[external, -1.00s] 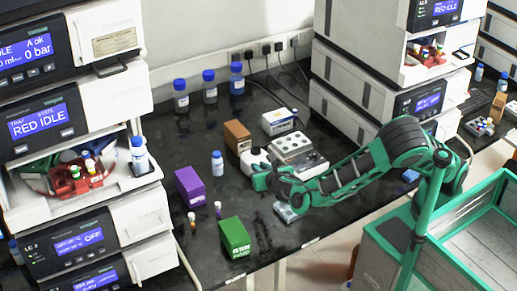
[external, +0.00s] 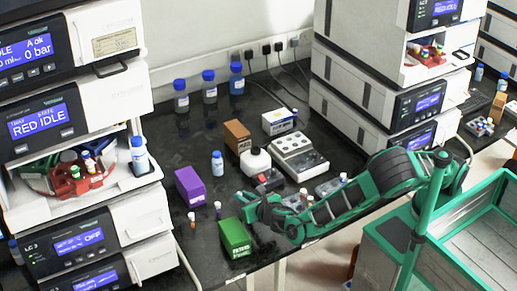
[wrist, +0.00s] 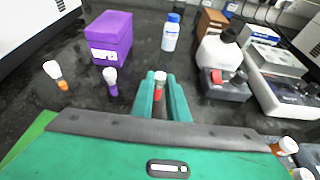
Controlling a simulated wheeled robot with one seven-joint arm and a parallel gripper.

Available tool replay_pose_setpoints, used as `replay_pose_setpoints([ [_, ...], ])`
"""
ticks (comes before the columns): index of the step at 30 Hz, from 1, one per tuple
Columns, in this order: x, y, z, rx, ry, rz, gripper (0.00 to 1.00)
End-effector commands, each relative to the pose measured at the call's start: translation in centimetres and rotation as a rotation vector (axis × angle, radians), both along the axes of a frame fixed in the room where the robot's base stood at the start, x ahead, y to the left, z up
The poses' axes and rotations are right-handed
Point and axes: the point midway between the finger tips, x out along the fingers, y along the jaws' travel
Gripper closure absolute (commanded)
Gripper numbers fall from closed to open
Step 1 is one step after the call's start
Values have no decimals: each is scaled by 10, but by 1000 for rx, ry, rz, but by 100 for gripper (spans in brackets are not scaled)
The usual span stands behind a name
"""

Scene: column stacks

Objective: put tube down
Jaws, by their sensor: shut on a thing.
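My gripper (wrist: 165,95) is shut on a tube with a red band and a pale cap (wrist: 159,77), seen between the green fingers in the wrist view. In the external view my gripper (external: 246,208) is over the front of the black bench, just behind the green box; I cannot make out the held tube there. A purple tube with a white cap (wrist: 111,82) stands left of my fingers, and an orange tube with a white cap (wrist: 56,74) stands further left. I cannot tell whether the held tube touches the bench.
A purple box (external: 190,188), a blue-capped bottle (external: 217,165) and a white jug (external: 256,162) stand behind. The green box (external: 235,238) is close in front of my gripper. A rack (external: 328,187) with tubes is beside my arm.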

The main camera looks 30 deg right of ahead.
Motion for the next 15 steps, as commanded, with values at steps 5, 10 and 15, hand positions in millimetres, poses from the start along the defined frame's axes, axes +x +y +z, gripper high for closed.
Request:
replay_pose_setpoints([
  [5,0,0,-6,1,0,0,100],
  [10,0,0,-7,0,0,0,100],
  [15,0,0,-8,1,0,0,68],
])
